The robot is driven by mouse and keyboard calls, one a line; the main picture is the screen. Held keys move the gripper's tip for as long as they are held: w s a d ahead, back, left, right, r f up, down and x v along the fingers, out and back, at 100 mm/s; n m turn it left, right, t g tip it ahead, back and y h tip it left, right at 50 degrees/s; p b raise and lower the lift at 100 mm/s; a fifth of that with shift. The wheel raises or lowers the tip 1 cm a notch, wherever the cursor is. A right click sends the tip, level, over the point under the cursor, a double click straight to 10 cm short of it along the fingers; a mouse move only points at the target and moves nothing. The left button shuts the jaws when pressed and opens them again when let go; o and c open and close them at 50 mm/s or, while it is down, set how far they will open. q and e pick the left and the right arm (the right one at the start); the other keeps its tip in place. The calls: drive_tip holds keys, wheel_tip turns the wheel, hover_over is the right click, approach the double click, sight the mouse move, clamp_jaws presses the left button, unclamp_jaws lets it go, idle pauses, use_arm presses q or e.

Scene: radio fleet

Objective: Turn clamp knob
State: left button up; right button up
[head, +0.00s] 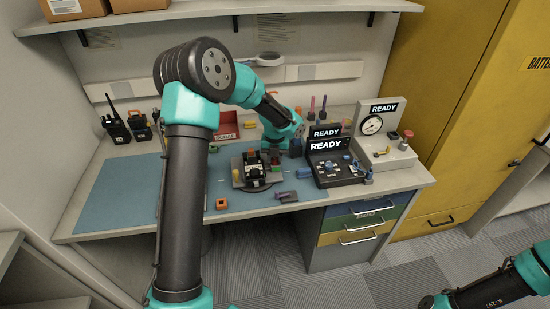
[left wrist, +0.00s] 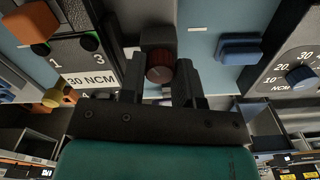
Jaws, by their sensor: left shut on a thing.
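A dark red-brown ridged knob (left wrist: 158,68) sits between the fingers of my left gripper (left wrist: 158,85) in the left wrist view, below a dark block (left wrist: 157,38). My left gripper is shut on this knob. In the head view my left gripper (head: 270,151) reaches down at the back of the grey fixture (head: 257,184) that stands on the blue mat. A black and white device sits in the fixture. The knob itself is hidden there by my gripper. Only links of my right arm show at the bottom right; its gripper is out of view.
Two READY displays (head: 326,146) and a dark panel stand right of the fixture. A gauge station (head: 372,125) is at the back right. A red scrap bin (head: 226,132) is behind, radios (head: 115,126) at the left. The blue mat's left part (head: 115,195) is clear.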

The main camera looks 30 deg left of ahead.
use_arm(q)
drive_tip(key=shift+c, duration=0.7)
drive_tip(key=shift+n, duration=0.6)
drive_tip(key=n, duration=0.3)
drive_tip(key=shift+n, duration=0.3)
drive_tip(key=n, duration=1)
drive_tip(key=shift+n, duration=0.4)
drive_tip(key=n, duration=0.5)
drive_tip(key=shift+n, duration=0.3)
